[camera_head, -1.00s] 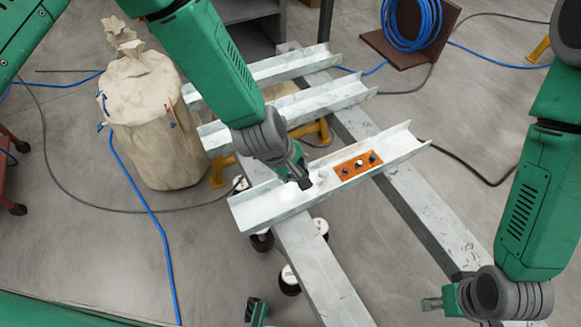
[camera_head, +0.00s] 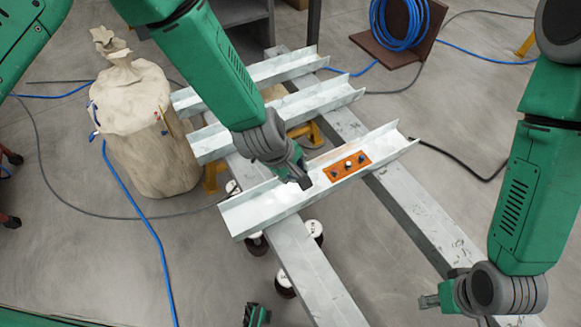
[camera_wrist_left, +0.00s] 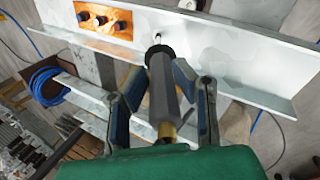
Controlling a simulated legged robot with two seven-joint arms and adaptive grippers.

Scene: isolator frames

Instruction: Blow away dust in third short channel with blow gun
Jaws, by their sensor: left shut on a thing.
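The nearest short channel (camera_head: 265,208) is a pale U-shaped rail lying across two long beams. An orange block with dark knobs (camera_head: 347,165) sits in its right half and also shows in the left wrist view (camera_wrist_left: 103,18). My left gripper (camera_head: 302,181) is over the channel's middle, left of the block. In the left wrist view, my left gripper (camera_wrist_left: 157,90) is shut around the grey blow gun (camera_wrist_left: 162,82) with a brass fitting; its tip points at the channel (camera_wrist_left: 225,55). Dust is hard to tell from pale metal. My right gripper (camera_head: 430,301) is empty at lower right; its jaw opening is unclear.
Two more short channels (camera_head: 275,118) (camera_head: 250,80) lie behind. A tied beige sack (camera_head: 160,150) stands at left with a blue hose (camera_head: 140,220) by it. Dark canisters with white tops (camera_head: 285,280) stand below. A blue hose coil (camera_head: 400,25) is at the back.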

